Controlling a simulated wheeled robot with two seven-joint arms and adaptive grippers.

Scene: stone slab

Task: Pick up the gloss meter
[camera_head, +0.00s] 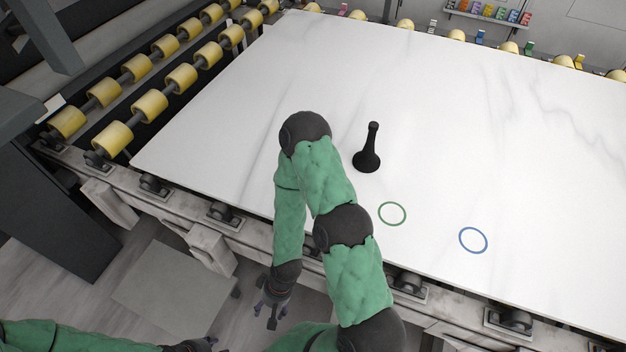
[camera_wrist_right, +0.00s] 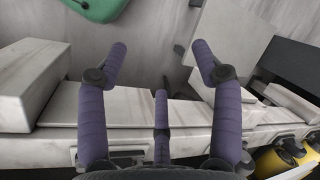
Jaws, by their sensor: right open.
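The gloss meter (camera_head: 368,153) appears to be the black object with a round base and a slim upright handle. It stands on the white stone slab (camera_head: 480,130), just right of my right arm. My right gripper (camera_head: 271,308) hangs low beside the slab's near edge, over the floor, well apart from the black object. In the right wrist view the right gripper (camera_wrist_right: 160,58) has its purple fingers spread with nothing between them. The black object is not in that view. My left gripper (camera_head: 203,344) shows only in part at the bottom edge, and its fingers are unclear.
A green ring (camera_head: 392,214) and a blue ring (camera_head: 473,241) are marked on the slab near its front edge. Yellow rollers (camera_head: 150,105) line the left side. A pale frame (camera_wrist_right: 130,112) runs along the slab's front. Small coloured items (camera_head: 487,11) sit at the back.

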